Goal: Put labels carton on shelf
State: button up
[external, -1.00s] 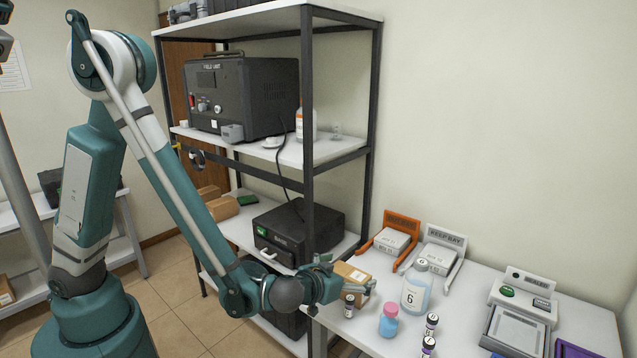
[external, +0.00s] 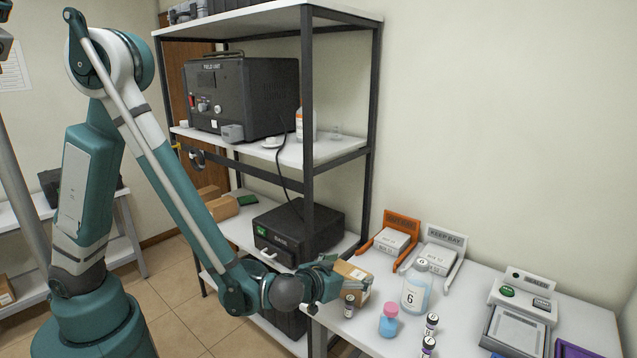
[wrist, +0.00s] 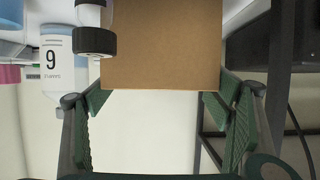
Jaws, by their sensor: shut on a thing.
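My gripper (external: 345,284) is at the left end of the white table, beside the shelf's front right post. It is shut on a brown cardboard carton (external: 352,272), which appears raised near the table's left edge. In the wrist view the carton (wrist: 165,45) fills the top middle, between the two green fingers of my gripper (wrist: 160,115). Any label wording on it is too small to read. The shelf (external: 290,157) is a dark-framed rack with white boards, left of the table.
A small dark-capped vial (external: 349,306), a pink-and-blue bottle (external: 389,320) and a large bottle marked 6 (external: 416,287) stand near my gripper.

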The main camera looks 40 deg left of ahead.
jog(key=shift+r+p, duration=1.25)
jog(key=shift+r, duration=3.5)
jog(key=shift+a+f, duration=0.1)
jog(key=shift+f, duration=0.05)
